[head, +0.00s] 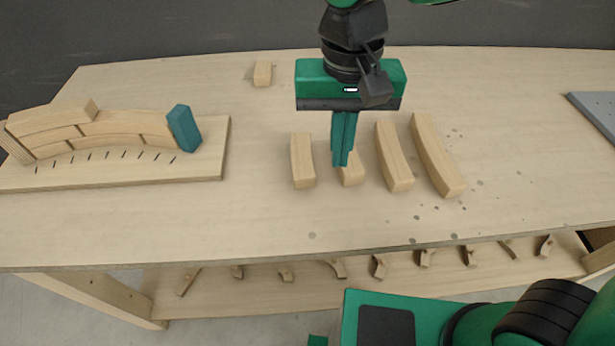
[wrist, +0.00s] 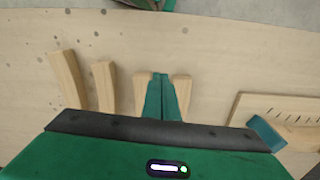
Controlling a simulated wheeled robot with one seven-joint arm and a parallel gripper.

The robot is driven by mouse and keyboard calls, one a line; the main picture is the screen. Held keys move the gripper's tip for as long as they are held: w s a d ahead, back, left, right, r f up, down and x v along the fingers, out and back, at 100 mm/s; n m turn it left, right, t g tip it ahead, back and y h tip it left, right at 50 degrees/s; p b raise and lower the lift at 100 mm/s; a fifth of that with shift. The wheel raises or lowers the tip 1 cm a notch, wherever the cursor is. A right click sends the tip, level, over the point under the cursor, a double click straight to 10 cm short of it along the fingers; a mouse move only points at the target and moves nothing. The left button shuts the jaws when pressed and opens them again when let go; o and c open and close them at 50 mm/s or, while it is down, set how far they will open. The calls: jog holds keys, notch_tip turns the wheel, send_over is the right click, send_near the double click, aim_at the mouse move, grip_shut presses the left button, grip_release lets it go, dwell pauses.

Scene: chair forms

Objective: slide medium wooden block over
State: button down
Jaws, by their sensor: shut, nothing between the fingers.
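Four curved wooden blocks lie side by side on the table, lengthwise front to back. In the head view they are a left block (head: 303,165), a partly hidden second block (head: 351,175), a longer third block (head: 393,155) and the longest at right (head: 438,155). Which is the medium one is unclear. My gripper (head: 341,162) is shut and empty, pointing down. In the wrist view its fingers (wrist: 160,95) are between the second block (wrist: 139,92) and the left block (wrist: 182,90). Contact with either cannot be told.
A board (head: 215,165) at left carries a curved wall of wooden blocks (head: 95,130) with a teal block (head: 184,128) at its right end. A small wooden block (head: 262,73) lies at the back. A grey panel (head: 592,112) is at far right. The front table strip is clear.

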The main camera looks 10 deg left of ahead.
aim_at(302, 159)
jog(key=s+a, duration=0.4)
jog(key=a, duration=0.1)
jog(key=shift+n, duration=0.5)
notch_tip(302, 159, down, 9)
jog(key=shift+w+f, duration=0.1)
jog(key=w, duration=0.2)
jog(key=shift+w+a+f, duration=0.3)
jog(key=shift+w+f, duration=0.05)
jog(key=shift+w, duration=0.05)
jog(key=shift+w+a, duration=0.15)
jog(key=shift+w, duration=0.5)
